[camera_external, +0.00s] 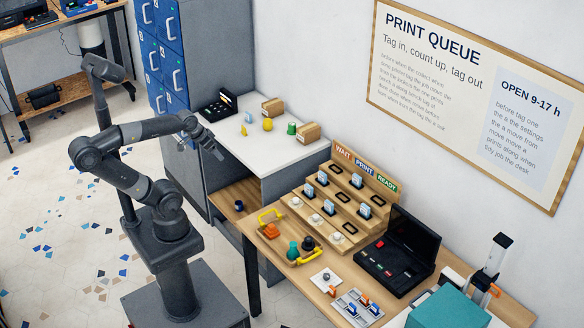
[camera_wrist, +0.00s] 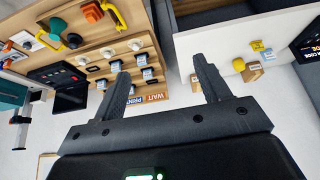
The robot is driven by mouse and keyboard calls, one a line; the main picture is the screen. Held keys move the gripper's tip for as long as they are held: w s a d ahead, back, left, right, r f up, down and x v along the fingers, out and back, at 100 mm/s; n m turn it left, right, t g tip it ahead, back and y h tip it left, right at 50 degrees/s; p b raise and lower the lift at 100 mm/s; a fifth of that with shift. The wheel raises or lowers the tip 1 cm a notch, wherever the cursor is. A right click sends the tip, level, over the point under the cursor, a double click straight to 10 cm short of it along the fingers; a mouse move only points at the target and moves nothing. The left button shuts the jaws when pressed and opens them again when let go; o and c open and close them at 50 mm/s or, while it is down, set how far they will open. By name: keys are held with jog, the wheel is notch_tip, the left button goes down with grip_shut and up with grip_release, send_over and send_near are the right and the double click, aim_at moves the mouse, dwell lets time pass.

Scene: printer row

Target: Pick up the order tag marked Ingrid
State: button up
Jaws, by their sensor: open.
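Several small pale blue and white order tags stand on a stepped wooden rack (camera_external: 341,225) headed WAIT, PRINT and READY, on the wooden bench. One order tag (camera_external: 322,178) is on an upper step at the left and another tag (camera_external: 364,212) is farther right. The names on the tags are too small to read, so I cannot tell which is Ingrid. In the wrist view, tags (camera_wrist: 148,74) show beyond my left finger, which hides part of the rack. My gripper (camera_wrist: 160,66) is open and empty. In the external view my gripper (camera_external: 206,142) hangs beside the white cabinet, apart from the rack.
A black open case (camera_external: 397,252) stands right of the rack. A yellow-handled tray (camera_external: 270,217) with orange and teal items lies in front. The white-topped cabinet (camera_external: 245,153) holds small boxes and coloured pieces. A teal box (camera_external: 447,308) sits at the bench's near end.

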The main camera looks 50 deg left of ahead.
jog(key=w+a+r+n, duration=0.1)
jog(key=w+a+n, duration=0.1)
jog(key=w+n, duration=0.35)
jog(key=w+a+r+n, duration=0.2)
jog(key=w+a+n, duration=0.15)
jog(key=w, duration=0.25)
jog(key=n+g, duration=0.1)
jog(key=n, duration=2.5)
send_over(243, 127)
jog(key=s, duration=0.3)
notch_tip(243, 127, down, 16)
jog(key=x, duration=0.4)
jog(key=shift+f, duration=0.1)
jog(key=x, duration=0.5)
jog(key=shift+s+f, duration=0.1)
jog(key=shift+f, duration=0.3)
jog(key=shift+c, duration=0.2)
